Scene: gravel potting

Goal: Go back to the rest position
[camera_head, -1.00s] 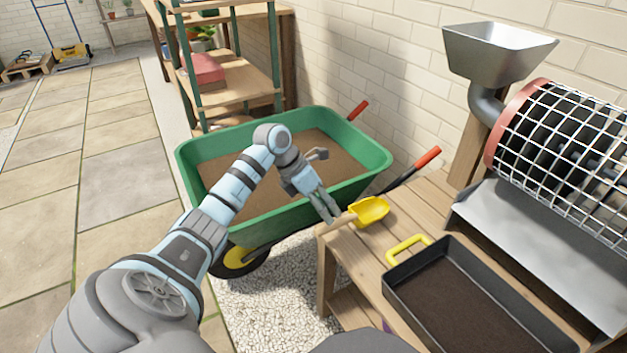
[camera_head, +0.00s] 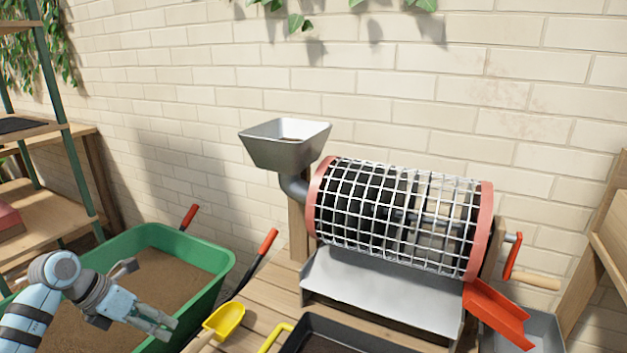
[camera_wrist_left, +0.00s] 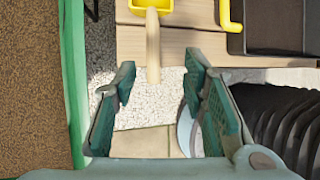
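A yellow scoop (camera_head: 224,320) with a wooden handle lies on the wooden bench (camera_head: 262,298), apart from the fingers. The scoop's handle (camera_wrist_left: 153,45) shows ahead of the fingers in the wrist view. My right gripper is not in either view.
A mesh drum sieve (camera_head: 400,215) with a metal hopper (camera_head: 285,148) and a red crank (camera_head: 513,256) stands on the bench. A dark tray (camera_head: 310,335) with a yellow handle sits in front. A shelf (camera_head: 62,215) is at the left, and a brick wall is behind.

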